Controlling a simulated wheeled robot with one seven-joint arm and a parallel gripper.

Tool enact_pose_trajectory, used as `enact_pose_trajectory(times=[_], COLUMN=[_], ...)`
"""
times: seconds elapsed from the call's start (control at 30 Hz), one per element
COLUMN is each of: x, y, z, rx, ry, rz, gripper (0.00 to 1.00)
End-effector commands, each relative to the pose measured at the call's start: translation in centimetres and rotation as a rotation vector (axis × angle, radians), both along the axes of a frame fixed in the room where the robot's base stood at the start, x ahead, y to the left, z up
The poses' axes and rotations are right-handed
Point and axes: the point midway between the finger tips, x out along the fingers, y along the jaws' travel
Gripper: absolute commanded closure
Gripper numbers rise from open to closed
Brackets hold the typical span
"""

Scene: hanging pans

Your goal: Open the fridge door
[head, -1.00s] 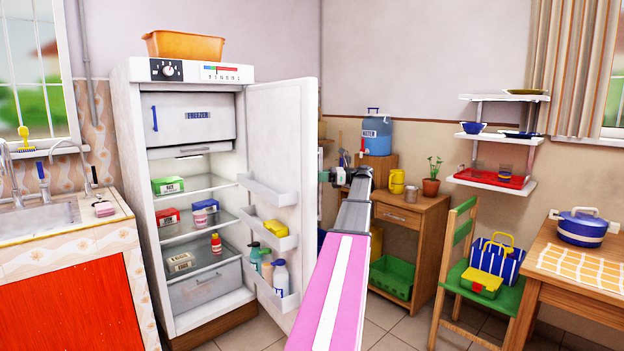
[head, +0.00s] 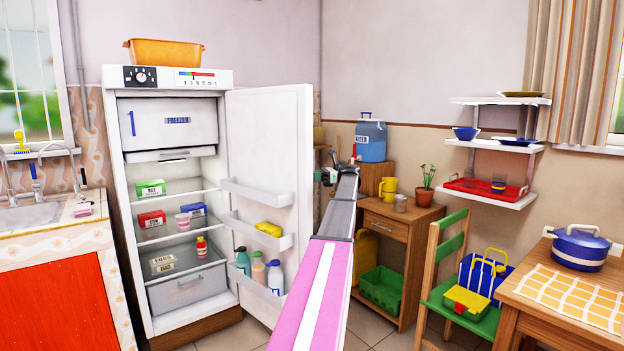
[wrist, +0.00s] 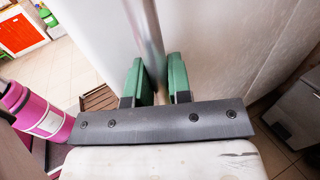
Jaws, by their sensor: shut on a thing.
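The fridge (head: 133,215) stands at the left with its white door (head: 268,165) swung wide open to the right. Its shelves and the closed freezer flap (head: 168,121) inside are in plain view. My gripper (head: 326,175) is just past the door's free edge, on the door's outer side, mostly hidden by my arm in the head view. In the wrist view, the green fingers of my gripper (wrist: 154,82) are shut on a metal bar handle (wrist: 149,42) beside the white door surface (wrist: 215,50).
The sink counter (head: 55,235) is left of the fridge. A wooden cabinet (head: 408,222) with a blue water jug (head: 371,141) stands right of the door. A green chair (head: 455,300) and a table (head: 540,310) are at the right.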

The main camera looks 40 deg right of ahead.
Motion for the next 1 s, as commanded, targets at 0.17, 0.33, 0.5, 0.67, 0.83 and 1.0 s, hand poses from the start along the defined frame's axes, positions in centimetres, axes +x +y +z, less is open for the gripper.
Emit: enact_pose_trajectory(times=[0.17, 0.33, 0.5, 0.67, 0.83, 1.0], x=[0.52, 0.53, 0.5, 0.33, 0.3, 0.84], y=[-0.06, -0.04, -0.05, -0.06, -0.09, -0.22], z=[0.1, 0.1, 0.09, 0.06, 0.03, 0.03], rx=[0.001, 0.0, 0.0, 0.0, 0.0, 0.0], ry=[-0.002, -0.001, -0.001, 0.0, 0.0, 0.0], rz=[-0.003, -0.003, -0.002, -0.001, -0.001, 0.001], gripper=[1.0, 1.0, 0.57, 0.57, 0.57, 0.57])
